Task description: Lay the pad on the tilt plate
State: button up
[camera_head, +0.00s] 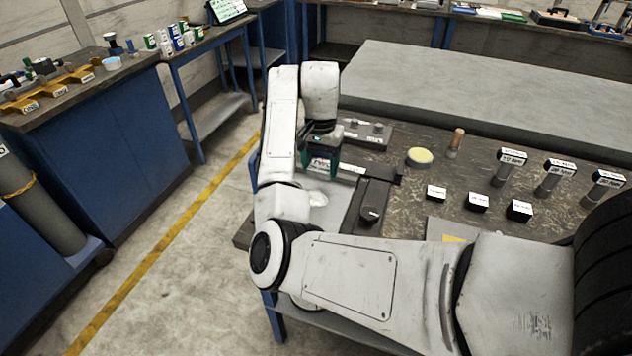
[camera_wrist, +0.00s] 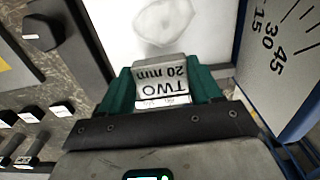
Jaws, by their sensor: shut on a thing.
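My gripper (camera_wrist: 166,88) has teal fingers shut on a pale block (camera_wrist: 160,82) marked "TWO 20 mm". In the head view my gripper (camera_head: 325,160) is over the left end of the bench. A pale plate (camera_wrist: 150,22) with an oval outline lies just beyond the block in the wrist view. It looks like the tilt plate, and a scale panel (camera_wrist: 285,50) marked 15, 30, 45 is beside it. A round yellow disc (camera_head: 419,156) sits on the bench. I cannot tell whether it is the pad. My arm hides part of the plate.
Small labelled dark blocks (camera_head: 477,202) and labelled posts (camera_head: 510,162) stand on the bench's right side. A dark knob block (camera_head: 372,208) is beside the plate. A wooden-handled tool (camera_head: 456,142) stands near the disc. A raised grey slab (camera_head: 480,85) runs along the back.

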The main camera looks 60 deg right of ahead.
aim_at(316, 185)
jog(key=shift+w+d+f, duration=0.25)
jog(key=shift+w+f, duration=0.25)
jog(key=shift+f, duration=0.1)
jog(key=shift+w+d+f+b, duration=0.1)
jog(key=shift+w+f+b, duration=0.15)
jog(key=shift+f+b, duration=0.25)
jog(key=shift+f, duration=1.3)
jog(key=shift+f+p, duration=0.1)
jog(key=shift+p, duration=0.2)
jog(key=o, duration=1.5)
notch_tip(316, 185, up, 12)
jog(key=p, duration=0.2)
jog(key=shift+p, duration=0.3)
